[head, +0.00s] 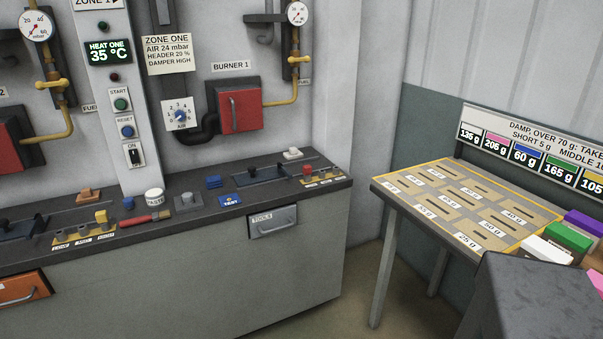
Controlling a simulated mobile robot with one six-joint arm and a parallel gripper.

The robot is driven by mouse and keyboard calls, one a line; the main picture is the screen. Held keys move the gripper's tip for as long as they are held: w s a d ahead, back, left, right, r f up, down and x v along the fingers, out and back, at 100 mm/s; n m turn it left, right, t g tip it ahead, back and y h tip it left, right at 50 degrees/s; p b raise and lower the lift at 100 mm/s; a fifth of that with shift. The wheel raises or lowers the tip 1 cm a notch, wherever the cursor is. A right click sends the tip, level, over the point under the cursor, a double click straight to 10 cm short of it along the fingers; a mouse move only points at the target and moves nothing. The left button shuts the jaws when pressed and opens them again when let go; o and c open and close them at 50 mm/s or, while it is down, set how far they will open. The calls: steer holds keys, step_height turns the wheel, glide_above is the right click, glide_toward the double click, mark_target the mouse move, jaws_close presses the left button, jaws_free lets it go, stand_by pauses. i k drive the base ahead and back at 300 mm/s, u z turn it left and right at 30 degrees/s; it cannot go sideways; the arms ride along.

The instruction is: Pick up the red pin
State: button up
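I cannot make out a thing that is surely the red pin. A small red knob (307,169) stands upright on a dark plate at the right end of the bench. A red-handled tool (146,219) lies flat near the bench's front edge. A yellow block (101,216) stands at the back right of a small labelled holder (84,236), whose dark holes look empty. My gripper is not in view.
The dark bench (225,210) also carries a white round piece (155,197), small blue, orange and grey pieces, and levers. A wooden slotted board (465,205) with coloured blocks (568,236) stands right. A dark grey mass (535,300) blocks the lower right. Floor shows between bench and table.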

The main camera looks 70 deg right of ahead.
mark_target(307, 170)
steer(key=u, duration=0.15)
steer(key=k, duration=0.85)
steer(key=z, duration=0.5)
steer(key=i, duration=0.5)
